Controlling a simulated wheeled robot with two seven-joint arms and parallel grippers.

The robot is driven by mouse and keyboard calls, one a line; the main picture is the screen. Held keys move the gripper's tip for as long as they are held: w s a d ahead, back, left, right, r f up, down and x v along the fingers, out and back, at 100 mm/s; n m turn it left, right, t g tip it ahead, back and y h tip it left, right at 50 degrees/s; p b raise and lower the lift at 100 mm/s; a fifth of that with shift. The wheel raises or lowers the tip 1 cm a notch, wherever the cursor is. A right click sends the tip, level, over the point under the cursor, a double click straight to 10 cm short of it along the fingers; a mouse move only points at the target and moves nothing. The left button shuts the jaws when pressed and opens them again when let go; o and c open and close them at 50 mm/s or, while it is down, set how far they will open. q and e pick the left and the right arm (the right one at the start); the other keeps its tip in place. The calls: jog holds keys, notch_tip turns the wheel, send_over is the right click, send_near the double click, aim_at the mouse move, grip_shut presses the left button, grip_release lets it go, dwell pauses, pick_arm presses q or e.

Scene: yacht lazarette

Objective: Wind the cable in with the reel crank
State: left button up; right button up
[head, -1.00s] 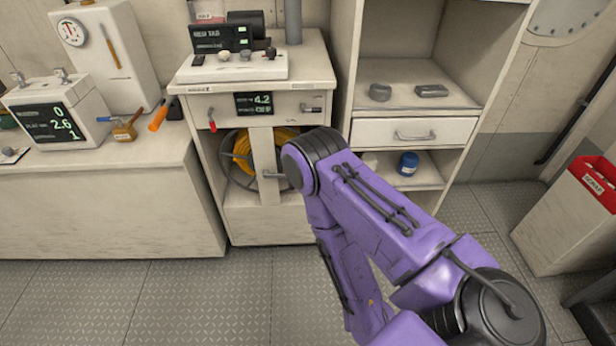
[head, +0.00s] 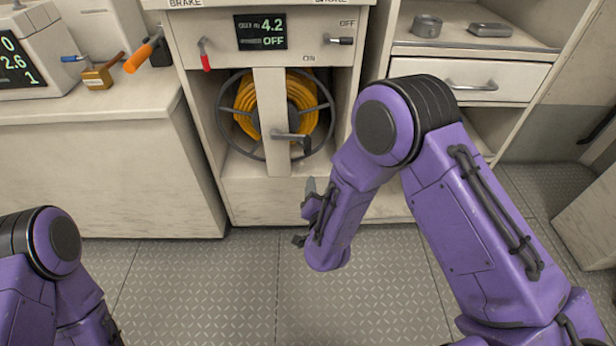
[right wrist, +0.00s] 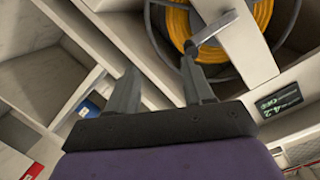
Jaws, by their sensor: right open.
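The cable reel (head: 243,146) sits upright inside the cabinet with yellow cable (head: 302,101) coiled on it. A pale upright post stands in front of the reel. The reel crank (head: 293,137) is mounted on this post, its arm pointing right; the crank also shows in the right wrist view (right wrist: 214,28). My right gripper (head: 304,213) is open and empty, in front of and below the crank. In the right wrist view its fingers (right wrist: 160,88) are apart, and one appears close to the crank; I cannot tell if they touch. My left gripper is out of view.
Above the reel are a red-tipped brake lever (head: 205,56), a display (head: 261,32) reading 4.2 and OFF, and an on/off switch (head: 341,41). A counter (head: 90,105) with tools stands left, and a drawer and shelves (head: 476,82) stand right. The front floor is clear.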

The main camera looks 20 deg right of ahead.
aim_at(307, 149)
jog(key=w+r+b, duration=0.1)
jog(key=w, duration=0.3)
jog(key=w+r+m+t+b, duration=0.1)
jog(key=w, duration=0.3)
jog(key=w+t+b, duration=0.1)
jog(key=w, duration=0.4)
jog(key=shift+w+d+r+h, duration=0.1)
jog(key=shift+d+r+h, duration=0.2)
jog(key=shift+r, duration=0.1)
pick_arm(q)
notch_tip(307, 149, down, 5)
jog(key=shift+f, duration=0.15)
pick_arm(e)
grip_shut()
